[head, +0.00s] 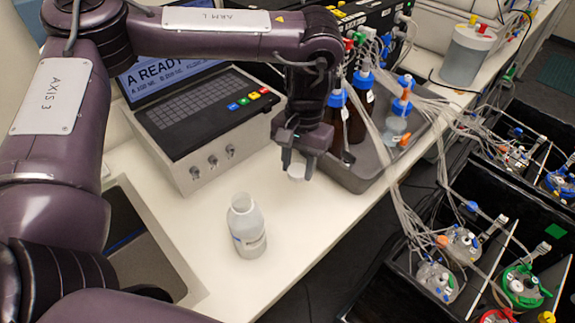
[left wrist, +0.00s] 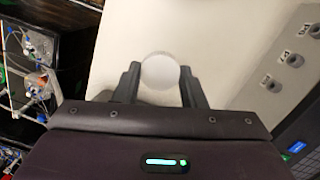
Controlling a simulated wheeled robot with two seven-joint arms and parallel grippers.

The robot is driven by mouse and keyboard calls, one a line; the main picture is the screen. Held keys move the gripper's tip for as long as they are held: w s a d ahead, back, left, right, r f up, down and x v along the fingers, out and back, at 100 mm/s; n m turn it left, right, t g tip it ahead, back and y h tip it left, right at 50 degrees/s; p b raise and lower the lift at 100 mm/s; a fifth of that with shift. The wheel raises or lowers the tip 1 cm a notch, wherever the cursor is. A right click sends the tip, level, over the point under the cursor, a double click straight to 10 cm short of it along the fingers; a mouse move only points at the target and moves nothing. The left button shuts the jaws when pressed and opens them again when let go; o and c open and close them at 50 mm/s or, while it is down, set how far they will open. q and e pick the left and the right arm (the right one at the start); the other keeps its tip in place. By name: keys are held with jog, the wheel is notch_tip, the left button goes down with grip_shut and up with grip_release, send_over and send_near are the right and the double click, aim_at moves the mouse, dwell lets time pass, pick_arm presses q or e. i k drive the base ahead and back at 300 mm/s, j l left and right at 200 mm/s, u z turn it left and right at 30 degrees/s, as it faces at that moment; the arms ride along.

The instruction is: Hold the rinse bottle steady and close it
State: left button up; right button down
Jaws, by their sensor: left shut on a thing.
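The rinse bottle (head: 246,226) is a translucent white bottle standing upright on the white bench, with its mouth open at the top. My left gripper (head: 297,165) is above the bench, to the right of and behind the bottle in the head view. It is shut on a round white cap (head: 296,171), apart from the bottle. In the left wrist view the cap (left wrist: 160,71) sits between the two fingertips. The bottle does not show in the left wrist view. My right gripper is in neither view.
A control unit with keyboard and screen (head: 200,110) stands behind the bottle. A grey tray (head: 357,177) with brown and clear bottles is at the right of my gripper. Tubed reactors (head: 462,243) stand beyond the bench's right edge. Bench around the bottle is clear.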

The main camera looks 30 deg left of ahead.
aim_at(246, 220)
jog(key=u, duration=1.15)
jog(key=k, duration=0.45)
